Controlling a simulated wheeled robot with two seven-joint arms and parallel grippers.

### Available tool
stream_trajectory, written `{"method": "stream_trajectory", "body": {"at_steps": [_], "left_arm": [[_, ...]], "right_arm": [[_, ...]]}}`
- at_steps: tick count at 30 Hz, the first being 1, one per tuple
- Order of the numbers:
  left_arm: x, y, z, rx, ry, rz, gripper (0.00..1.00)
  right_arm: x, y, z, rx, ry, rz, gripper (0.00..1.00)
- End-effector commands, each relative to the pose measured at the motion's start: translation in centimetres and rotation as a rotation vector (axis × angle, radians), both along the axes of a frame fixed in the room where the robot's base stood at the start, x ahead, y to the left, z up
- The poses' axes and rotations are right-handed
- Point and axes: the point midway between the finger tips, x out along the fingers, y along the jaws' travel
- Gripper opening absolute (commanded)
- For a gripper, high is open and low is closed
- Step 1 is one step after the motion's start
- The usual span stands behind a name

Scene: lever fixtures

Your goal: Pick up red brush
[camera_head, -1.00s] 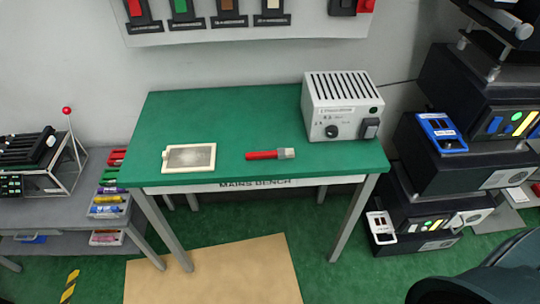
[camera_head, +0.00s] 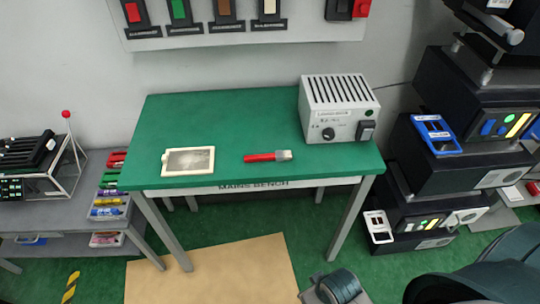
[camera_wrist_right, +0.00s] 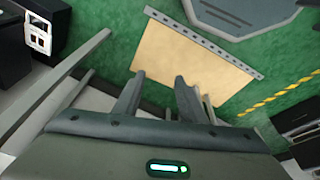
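The red brush (camera_head: 267,157) lies flat on the green bench top (camera_head: 225,115), left of the grey box and near the front edge. Its red handle points left and its pale grey head points right. My right gripper (camera_wrist_right: 158,82) is open and empty in the right wrist view, with its two fingers apart above the floor. The brush does not show in that view. Part of my right arm shows at the bottom right of the head view, below and in front of the bench. My left gripper is not in view.
A grey vented box (camera_head: 338,108) stands at the bench's right end. A white-framed plate (camera_head: 188,161) lies left of the brush. A stack of dark units (camera_head: 445,155) stands to the right, and a grey side table (camera_head: 65,195) to the left. The bench top around the brush is clear.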

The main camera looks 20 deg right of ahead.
Motion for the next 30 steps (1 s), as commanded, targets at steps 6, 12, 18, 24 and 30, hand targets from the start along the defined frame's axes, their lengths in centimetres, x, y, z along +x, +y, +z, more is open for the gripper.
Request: {"method": "stream_trajectory", "body": {"at_steps": [6,12,18,24,30], "left_arm": [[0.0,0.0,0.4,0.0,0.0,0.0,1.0],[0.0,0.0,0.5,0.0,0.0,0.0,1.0],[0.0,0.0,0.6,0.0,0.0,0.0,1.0],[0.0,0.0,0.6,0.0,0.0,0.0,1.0],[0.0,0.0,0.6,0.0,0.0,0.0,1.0]], "right_arm": [[0.9,0.8,5.4,0.018,-0.027,0.028,0.38],[3.3,3.0,9.4,0.061,-0.053,0.116,0.38],[5.8,5.2,10.8,0.094,-0.064,0.214,0.38],[9.2,7.7,11.9,0.121,-0.072,0.339,0.38],[14.1,10.5,13.5,0.132,-0.071,0.52,0.38]]}}
